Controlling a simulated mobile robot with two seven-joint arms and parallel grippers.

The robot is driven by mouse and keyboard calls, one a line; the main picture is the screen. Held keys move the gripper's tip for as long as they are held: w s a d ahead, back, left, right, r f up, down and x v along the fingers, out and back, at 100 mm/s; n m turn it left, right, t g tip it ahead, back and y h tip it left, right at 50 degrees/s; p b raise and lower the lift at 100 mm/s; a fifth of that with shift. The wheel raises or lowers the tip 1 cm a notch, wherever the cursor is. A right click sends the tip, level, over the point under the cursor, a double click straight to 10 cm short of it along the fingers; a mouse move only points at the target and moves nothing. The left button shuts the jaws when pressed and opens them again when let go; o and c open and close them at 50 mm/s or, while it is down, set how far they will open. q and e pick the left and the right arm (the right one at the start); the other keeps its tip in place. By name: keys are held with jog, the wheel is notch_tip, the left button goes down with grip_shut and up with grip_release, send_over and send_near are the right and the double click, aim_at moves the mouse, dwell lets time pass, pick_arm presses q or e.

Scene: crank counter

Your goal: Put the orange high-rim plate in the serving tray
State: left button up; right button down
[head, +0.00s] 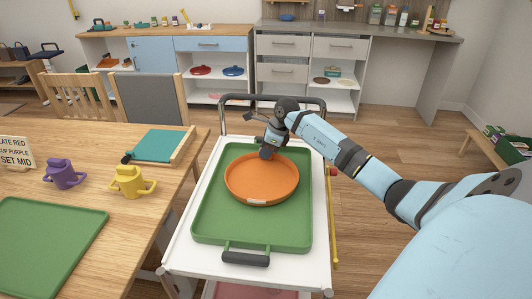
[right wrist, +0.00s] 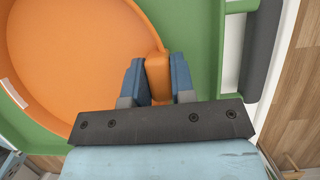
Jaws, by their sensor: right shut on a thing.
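The orange high-rim plate (head: 258,181) is within the outline of the green serving tray (head: 220,234), which has dark handles and lies on a white cart. The plate looks level; I cannot tell whether its base touches the tray. My right gripper (head: 267,152) is at the plate's far rim. In the right wrist view, the blue fingers of my right gripper (right wrist: 158,80) are shut on the rim of the plate (right wrist: 75,50), and the green tray (right wrist: 205,40) shows around it. My left gripper is not in view.
The cart's dark push bar (head: 235,98) stands behind the tray.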

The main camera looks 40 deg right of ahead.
jog(key=shift+f, duration=0.15)
jog(key=shift+f, duration=0.1)
jog(key=c, duration=1)
grip_release()
jog(key=shift+o, duration=0.2)
jog(key=p+v, duration=0.1)
jog(key=v, duration=1.1)
